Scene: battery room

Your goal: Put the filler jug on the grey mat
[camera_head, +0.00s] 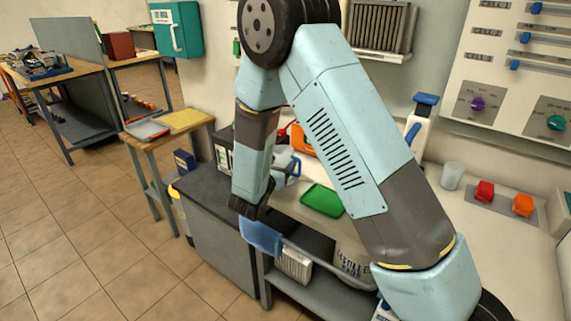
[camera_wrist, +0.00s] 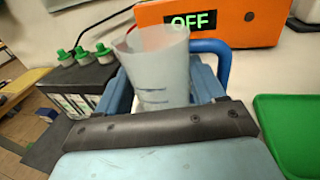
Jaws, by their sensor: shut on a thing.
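The filler jug (camera_wrist: 160,65) is a translucent, tapered vessel with dark marks and a blue handle, upright in the middle of the wrist view. My gripper (camera_wrist: 165,98) is shut on it, with light blue fingers on both sides. The jug's lower part is hidden behind the gripper's dark front edge. In the head view the jug (camera_head: 287,165) shows partly behind my forearm. I cannot tell from these frames whether its base touches the bench. A grey pad (camera_head: 502,207) lies on the bench at the right; I cannot tell whether it is the grey mat.
An orange box reading OFF (camera_wrist: 210,22) stands behind the jug. A battery with green caps (camera_wrist: 85,85) is at its left, and a green tray (camera_head: 322,200) at its right. Red (camera_head: 485,191) and orange blocks (camera_head: 523,205) sit on the pad, near a clear cup (camera_head: 451,176).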

